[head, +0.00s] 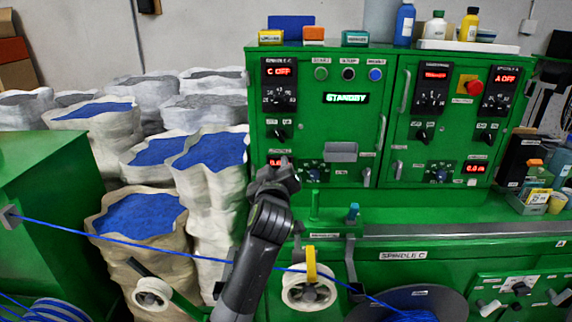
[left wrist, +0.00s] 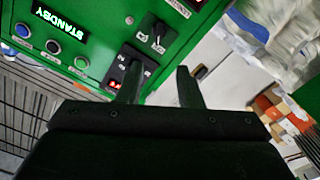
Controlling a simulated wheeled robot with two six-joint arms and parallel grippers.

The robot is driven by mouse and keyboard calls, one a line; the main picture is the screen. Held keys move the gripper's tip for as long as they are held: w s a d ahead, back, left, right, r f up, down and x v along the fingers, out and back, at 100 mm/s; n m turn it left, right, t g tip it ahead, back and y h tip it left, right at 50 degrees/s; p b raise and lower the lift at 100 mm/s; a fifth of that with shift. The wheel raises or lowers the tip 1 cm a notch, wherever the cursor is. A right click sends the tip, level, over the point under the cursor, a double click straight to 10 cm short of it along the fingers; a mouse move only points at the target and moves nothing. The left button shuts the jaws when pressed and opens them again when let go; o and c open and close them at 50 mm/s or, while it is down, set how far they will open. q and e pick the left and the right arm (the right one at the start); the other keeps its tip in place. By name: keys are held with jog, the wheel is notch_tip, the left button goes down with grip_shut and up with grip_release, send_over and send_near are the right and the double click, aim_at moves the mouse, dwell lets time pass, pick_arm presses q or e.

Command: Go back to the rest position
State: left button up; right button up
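My left gripper (head: 274,172) is raised in front of the lower left part of the green control cabinet (head: 391,120), near a red display. In the left wrist view its two fingers (left wrist: 160,80) stand apart with nothing between them, so it is open and empty. The blue cable (head: 130,241) runs from a guide on the left, past my left arm and the white pulley (head: 309,292), to a dark reel (head: 405,303) at lower right. My right gripper is not in view.
Sacks of blue granules (head: 145,216) stand left of the cabinet. A green machine body (head: 50,180) is at far left. Bottles (head: 404,22) and small boxes stand on the cabinet top. The display (head: 346,98) reads STANDBY. More small items (head: 540,187) crowd the right end.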

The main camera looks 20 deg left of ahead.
pick_arm(q)
jog(key=s+a+f+m+g+h, duration=0.1)
jog(key=s+a+f+m+g, duration=0.15)
jog(key=s+f, duration=0.65)
jog(key=s+a+f+m+g+h, duration=0.1)
jog(key=s+f+m+g, duration=0.15)
jog(key=s+f, duration=0.6)
jog(key=s+f+m+g+h, duration=0.1)
jog(key=s+f+m+g, duration=0.2)
jog(key=s, duration=0.5)
jog(key=s+d+f+g+h, duration=0.1)
jog(key=s+f+g, duration=0.1)
jog(key=s+f, duration=0.55)
jog(key=s+f+m+g+h, duration=0.1)
jog(key=s+f+m+g, duration=0.15)
jog(key=s, duration=0.75)
notch_tip(320, 180, down, 28)
jog(key=a+g+b, duration=0.1)
jog(key=g+b, duration=0.1)
jog(key=s+d+f, duration=0.1)
jog(key=s+f, duration=1.3)
jog(key=f, duration=0.1)
jog(key=shift+s+f+n+g+h+b, duration=0.25)
jog(key=shift+n+g+h+b, duration=0.1)
jog(key=shift+g+h, duration=0.1)
